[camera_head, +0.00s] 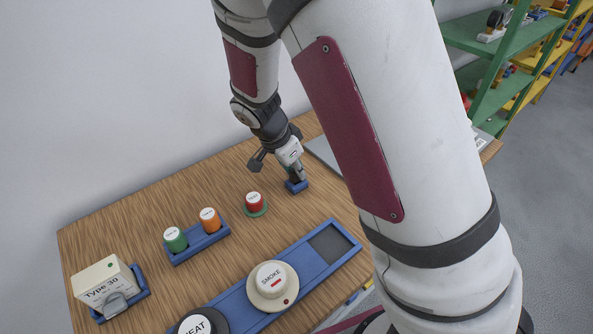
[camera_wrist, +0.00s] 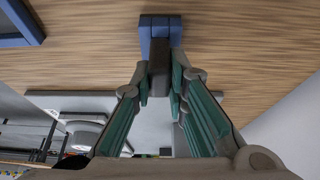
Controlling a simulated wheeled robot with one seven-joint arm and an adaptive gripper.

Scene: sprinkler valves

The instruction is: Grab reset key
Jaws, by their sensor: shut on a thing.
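A small blue holder (camera_head: 299,187) stands on the wooden table near its far right part; it also shows in the wrist view (camera_wrist: 147,30). A dark grey key (camera_wrist: 158,62) stands in or at the holder, between my fingertips. My gripper (camera_head: 297,173) points down over the holder and is shut on the key; its green-padded fingers (camera_wrist: 160,85) flank the key in the wrist view. The key's lower end is hidden by the holder. In the head view my gripper covers most of the key.
A red cap (camera_head: 255,201) on a green base stands left of my gripper. A blue rack (camera_head: 199,243) holds green and orange caps. A long blue tray (camera_head: 325,271) holds round SMOKE (camera_head: 271,279) and HEAT (camera_head: 200,323) units. A Type 30 box (camera_head: 103,283) is far left.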

